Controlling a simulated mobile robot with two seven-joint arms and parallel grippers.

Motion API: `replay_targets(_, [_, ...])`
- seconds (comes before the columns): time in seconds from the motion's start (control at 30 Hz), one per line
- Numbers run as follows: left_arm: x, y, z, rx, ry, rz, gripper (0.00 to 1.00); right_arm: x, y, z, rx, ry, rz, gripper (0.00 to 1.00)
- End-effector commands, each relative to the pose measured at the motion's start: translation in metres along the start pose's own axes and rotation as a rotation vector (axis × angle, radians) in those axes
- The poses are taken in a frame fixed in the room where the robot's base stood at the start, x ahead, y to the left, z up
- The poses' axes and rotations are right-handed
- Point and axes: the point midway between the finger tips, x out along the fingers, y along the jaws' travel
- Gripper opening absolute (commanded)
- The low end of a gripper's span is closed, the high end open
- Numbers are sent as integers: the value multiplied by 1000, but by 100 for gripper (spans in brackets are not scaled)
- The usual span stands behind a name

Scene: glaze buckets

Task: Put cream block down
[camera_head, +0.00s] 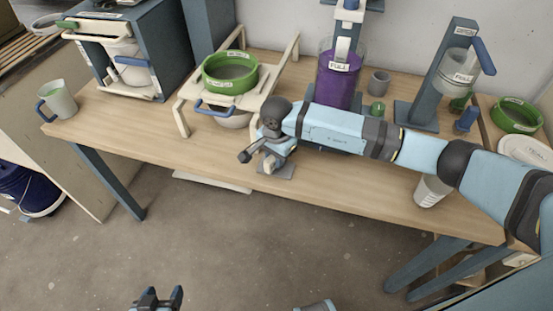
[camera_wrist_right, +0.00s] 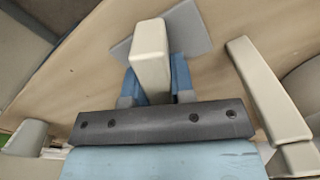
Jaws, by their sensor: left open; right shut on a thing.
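My right gripper (camera_head: 271,158) is shut on the cream block (camera_wrist_right: 150,52), which shows between its blue fingers in the right wrist view. In the head view the cream block (camera_head: 269,165) is small and partly hidden by the gripper. It is at a flat grey pad (camera_wrist_right: 184,31) near the table's front edge; the pad also shows in the head view (camera_head: 286,173). I cannot tell whether the block touches the pad. My left gripper (camera_head: 158,296) is open and empty, low over the floor, away from the table.
A purple cylinder marked FULL (camera_head: 338,85) stands behind my right arm. A mug (camera_head: 58,100) is at the far left. The left front tabletop is clear.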

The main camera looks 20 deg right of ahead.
Motion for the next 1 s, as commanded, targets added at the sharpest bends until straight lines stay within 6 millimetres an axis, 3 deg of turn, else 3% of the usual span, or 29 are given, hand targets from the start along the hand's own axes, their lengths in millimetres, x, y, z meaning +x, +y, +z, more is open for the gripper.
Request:
replay_targets(0.1, [0, 2, -1, -6, 2, 1, 61, 13, 0, 0, 0, -1, 0, 0])
replay_targets(0.47, [4, 4, 2, -10, 6, 1, 61, 18, 0, 0, 0, 1, -1, 0])
replay_targets(0.5, [2, 4, 0, -9, 6, 1, 61, 16, 0, 0, 0, 1, -2, 30])
replay_targets(0.6, [2, 3, -1, -5, 8, 1, 61, 16, 0, 0, 0, 0, -1, 48])
replay_targets(1.0, [-1, -1, -3, 5, 4, 1, 61, 5, -1, -1, -1, 1, -2, 48])
